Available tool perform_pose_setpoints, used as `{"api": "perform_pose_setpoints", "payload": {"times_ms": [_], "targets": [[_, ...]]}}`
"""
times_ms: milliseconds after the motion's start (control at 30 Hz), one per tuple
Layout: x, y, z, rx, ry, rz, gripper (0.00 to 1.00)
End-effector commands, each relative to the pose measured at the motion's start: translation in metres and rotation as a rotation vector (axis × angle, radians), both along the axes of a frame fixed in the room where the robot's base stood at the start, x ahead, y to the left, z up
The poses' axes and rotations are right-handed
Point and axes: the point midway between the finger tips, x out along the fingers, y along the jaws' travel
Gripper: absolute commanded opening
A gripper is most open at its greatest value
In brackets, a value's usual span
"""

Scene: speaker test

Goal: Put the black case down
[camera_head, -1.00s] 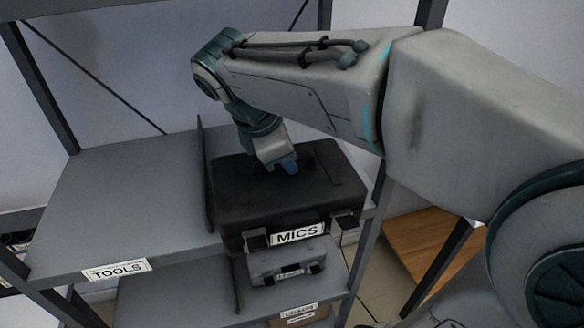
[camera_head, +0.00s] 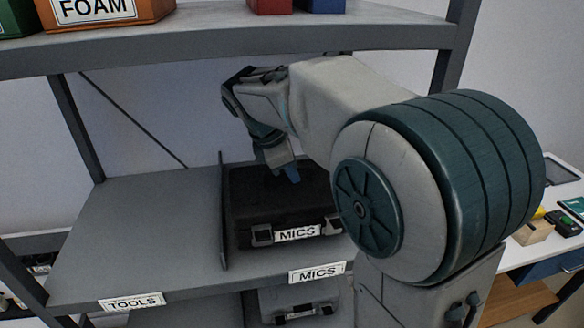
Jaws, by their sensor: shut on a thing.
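The black case (camera_head: 262,208), with a white MICS label and two grey latches on its front, is upright in the right bay of the middle shelf (camera_head: 150,225). It is right of the upright divider (camera_head: 223,215) and behind the MICS label (camera_head: 317,271) on the shelf edge. My gripper (camera_head: 291,176) reaches down to the top of the case and is shut on it. The grip itself is mostly hidden. I cannot tell whether the case's underside touches the shelf. My arm hides the case's right end.
The left bay, labelled TOOLS (camera_head: 133,302), is empty. A grey case (camera_head: 300,300) is on the shelf below. An upper shelf (camera_head: 250,38) holds an orange FOAM box (camera_head: 100,12) and other boxes. A white table (camera_head: 535,250) with small items is at right.

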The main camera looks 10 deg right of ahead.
Motion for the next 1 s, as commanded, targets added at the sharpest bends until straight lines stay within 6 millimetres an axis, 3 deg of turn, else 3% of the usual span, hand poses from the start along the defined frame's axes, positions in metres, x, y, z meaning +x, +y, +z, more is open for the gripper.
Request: {"api": "perform_pose_setpoints", "payload": {"times_ms": [233, 533, 567, 633, 1000], "targets": [[0.000, 0.000, -0.024, -0.001, -0.003, 0.001, 0.00], [0.000, 0.000, -0.026, 0.000, -0.005, 0.001, 0.00], [0.000, 0.000, -0.029, 0.000, 0.000, 0.000, 0.15], [0.000, 0.000, -0.029, 0.000, 0.000, 0.000, 0.34], [-0.001, 0.002, -0.024, 0.000, -0.001, 0.000, 0.34]]}}
